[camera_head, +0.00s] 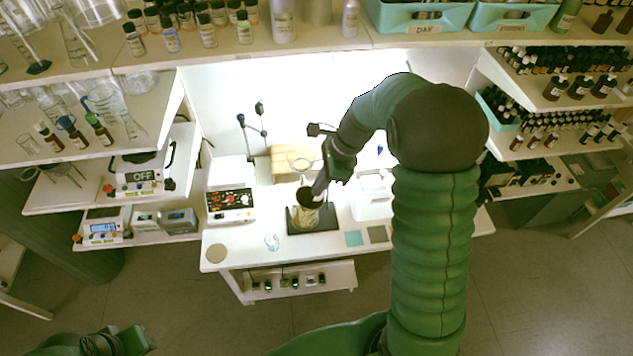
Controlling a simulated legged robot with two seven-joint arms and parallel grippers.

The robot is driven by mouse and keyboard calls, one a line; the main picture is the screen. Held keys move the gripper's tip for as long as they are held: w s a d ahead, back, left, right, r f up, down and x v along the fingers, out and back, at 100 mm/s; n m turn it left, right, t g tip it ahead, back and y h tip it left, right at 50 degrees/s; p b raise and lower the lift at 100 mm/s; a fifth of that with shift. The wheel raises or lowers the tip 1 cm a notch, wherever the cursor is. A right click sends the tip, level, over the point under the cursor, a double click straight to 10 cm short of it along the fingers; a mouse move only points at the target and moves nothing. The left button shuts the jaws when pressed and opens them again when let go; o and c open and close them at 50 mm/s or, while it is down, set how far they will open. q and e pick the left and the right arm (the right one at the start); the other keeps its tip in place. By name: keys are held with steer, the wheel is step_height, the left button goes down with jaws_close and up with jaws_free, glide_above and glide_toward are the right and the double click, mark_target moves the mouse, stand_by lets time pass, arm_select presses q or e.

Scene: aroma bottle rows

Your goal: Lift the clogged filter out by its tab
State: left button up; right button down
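A glass vessel with pale yellowish contents (305,217) stands on a black square base (326,222) on the white bench. A dark round piece (305,196), perhaps the filter, sits at its top. I cannot make out a tab. My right gripper (319,188) reaches down from the upper right to the right side of this dark piece. Its fingertips are small and partly merged with it, so I cannot tell whether they grip or touch anything. Part of my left arm, perhaps its gripper (135,341), shows at the bottom left edge, far from the bench; its fingers are not clear.
A clear ring-topped glass piece (301,162) stands behind the vessel. A white box with red controls (230,200) is to the left, and a white container (371,199) is to the right. Bottle shelves flank the bench. Its front left corner holds a round brown pad (216,253).

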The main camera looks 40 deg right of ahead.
step_height(320, 180, up, 8)
steer(key=shift+f, duration=0.1)
stand_by(0.4)
steer(key=s+a, duration=0.7)
steer(key=s, duration=0.6)
steer(key=shift+s, duration=0.3)
